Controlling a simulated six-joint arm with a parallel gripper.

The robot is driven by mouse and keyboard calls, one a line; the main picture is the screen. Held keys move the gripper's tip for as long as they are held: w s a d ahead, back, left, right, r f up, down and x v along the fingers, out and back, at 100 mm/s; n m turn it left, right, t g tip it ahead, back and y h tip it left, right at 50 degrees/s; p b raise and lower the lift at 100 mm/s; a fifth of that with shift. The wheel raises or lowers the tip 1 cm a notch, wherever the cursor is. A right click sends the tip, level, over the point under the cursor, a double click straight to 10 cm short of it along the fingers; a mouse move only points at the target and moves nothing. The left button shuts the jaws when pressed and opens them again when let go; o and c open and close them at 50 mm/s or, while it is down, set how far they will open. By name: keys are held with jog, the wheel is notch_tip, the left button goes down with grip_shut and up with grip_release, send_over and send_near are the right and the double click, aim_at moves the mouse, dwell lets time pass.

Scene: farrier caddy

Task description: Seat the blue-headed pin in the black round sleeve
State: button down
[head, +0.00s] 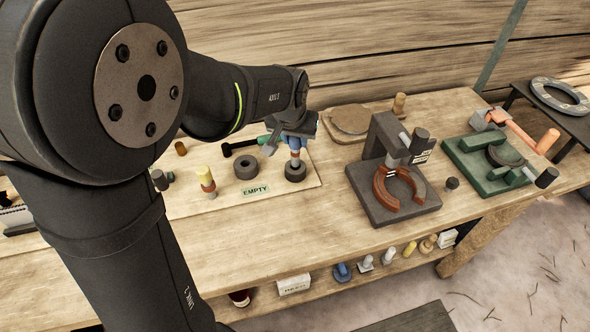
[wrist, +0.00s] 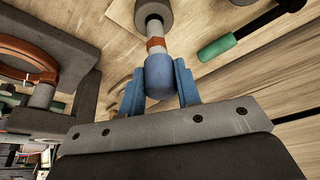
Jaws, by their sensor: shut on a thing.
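The blue-headed pin (head: 294,147) has a grey shaft with a red-brown band. My gripper (wrist: 160,80) is shut on its blue head (wrist: 159,72), one blue finger on each side. The pin looks about upright, head up, over a black round sleeve (head: 295,172). In the wrist view its shaft meets this sleeve (wrist: 152,10), with band and head outside it. How far the tip is inside cannot be told. A second black round sleeve (head: 246,168) with an open hole stands to the left, behind an "EMPTY" label (head: 255,191).
A green-handled hammer (head: 245,146) lies behind the sleeves. A yellow-topped pin (head: 206,181) stands to the left. A dark stand with a red-brown horseshoe-shaped part (head: 398,190) is to the right, with a green fixture (head: 490,160) beyond. The front bench strip is clear.

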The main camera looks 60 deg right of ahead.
aim_at(295, 148)
jog(key=shift+f, duration=2.05)
dwell(1.7)
jog(key=c, duration=1)
grip_release()
jog(key=shift+o, duration=0.2)
jog(key=v, duration=1.7)
jog(key=shift+a+r, duration=0.15)
